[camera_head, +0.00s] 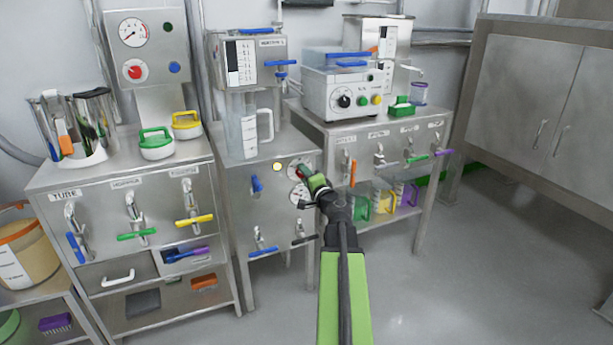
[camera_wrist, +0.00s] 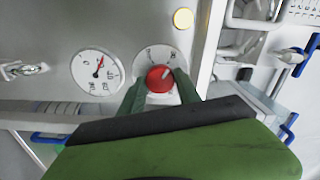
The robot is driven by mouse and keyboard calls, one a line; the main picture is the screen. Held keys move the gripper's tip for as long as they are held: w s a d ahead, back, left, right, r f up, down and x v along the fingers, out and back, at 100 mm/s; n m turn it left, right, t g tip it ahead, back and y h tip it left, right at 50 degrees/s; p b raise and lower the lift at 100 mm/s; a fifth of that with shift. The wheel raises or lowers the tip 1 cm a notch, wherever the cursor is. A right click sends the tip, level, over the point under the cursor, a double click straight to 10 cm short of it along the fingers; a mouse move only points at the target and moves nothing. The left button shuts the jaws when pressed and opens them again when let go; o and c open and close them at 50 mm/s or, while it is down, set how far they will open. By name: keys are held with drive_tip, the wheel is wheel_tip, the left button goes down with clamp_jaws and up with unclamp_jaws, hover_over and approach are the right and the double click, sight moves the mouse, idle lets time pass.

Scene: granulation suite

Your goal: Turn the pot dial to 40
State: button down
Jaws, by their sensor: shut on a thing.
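The pot dial is a red round knob (camera_wrist: 160,78) on a pale round scale plate, seen in the wrist view. A short light mark on the knob points up and to the right in that view. The scale numbers are too small to read surely. My gripper (camera_wrist: 159,86) has its two green fingers on either side of the knob and is shut on it. In the head view my gripper (camera_head: 305,175) reaches the front of the middle steel cabinet, and the scale plate (camera_head: 294,165) is partly hidden behind the fingers.
A round gauge (camera_wrist: 97,73) with a red needle sits beside the dial, and a yellow lamp (camera_wrist: 183,18) is close by. A clear jug (camera_head: 249,130) stands above. The floor (camera_head: 430,285) at right is clear.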

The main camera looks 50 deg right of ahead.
drive_tip(key=m, duration=1.1)
drive_tip(key=shift+s+d+m, duration=0.1)
drive_tip(key=shift+s+m, duration=0.05)
drive_tip(key=shift+m, duration=0.15)
idle(0.4)
drive_tip(key=c, duration=1)
unclamp_jaws()
drive_tip(key=shift+o, duration=0.7)
